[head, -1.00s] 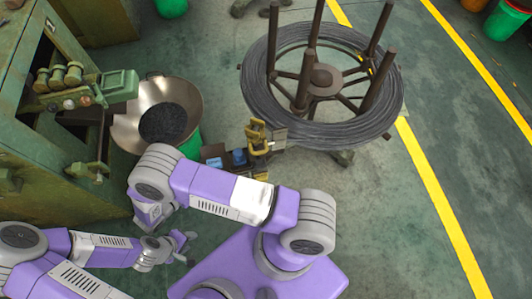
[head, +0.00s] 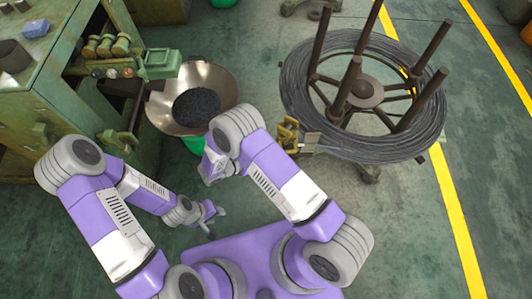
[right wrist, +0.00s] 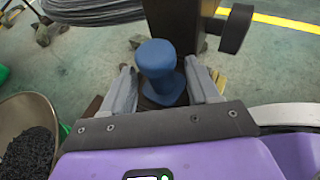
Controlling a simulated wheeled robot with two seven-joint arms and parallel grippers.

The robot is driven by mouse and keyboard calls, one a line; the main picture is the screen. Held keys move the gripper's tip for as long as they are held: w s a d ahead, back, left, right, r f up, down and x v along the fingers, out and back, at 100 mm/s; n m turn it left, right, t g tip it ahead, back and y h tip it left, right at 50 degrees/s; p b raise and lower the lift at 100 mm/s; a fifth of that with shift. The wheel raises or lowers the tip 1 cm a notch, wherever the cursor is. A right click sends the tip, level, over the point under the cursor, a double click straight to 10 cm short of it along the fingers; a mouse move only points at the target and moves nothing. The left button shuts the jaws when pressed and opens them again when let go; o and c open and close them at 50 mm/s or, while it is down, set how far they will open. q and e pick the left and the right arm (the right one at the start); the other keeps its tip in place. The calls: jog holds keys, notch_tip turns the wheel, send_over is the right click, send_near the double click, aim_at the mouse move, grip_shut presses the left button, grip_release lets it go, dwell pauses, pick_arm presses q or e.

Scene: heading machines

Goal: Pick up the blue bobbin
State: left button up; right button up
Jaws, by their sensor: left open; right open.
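The blue bobbin (right wrist: 160,72) stands upright in the right wrist view, with a rounded top and a wider foot. My right gripper (right wrist: 160,80) is open, with one grey finger on each side of the bobbin. I cannot tell whether either finger touches it. In the head view the bobbin and right gripper are hidden behind my right arm. My left gripper (head: 208,217) is open and empty, low over the floor, left of my right arm.
A metal bowl of dark pieces (head: 160,115) stands beside the green machine (head: 60,100). A wire coil on a spiked stand (head: 300,110) is at upper right. A yellow clamp-like part (head: 288,135) is by my right arm. A blue block (head: 35,28) lies on the machine.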

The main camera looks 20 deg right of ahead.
jog(key=shift+d+f, duration=0.1)
jog(key=shift+d, duration=0.1)
grip_shut()
dwell(0.4)
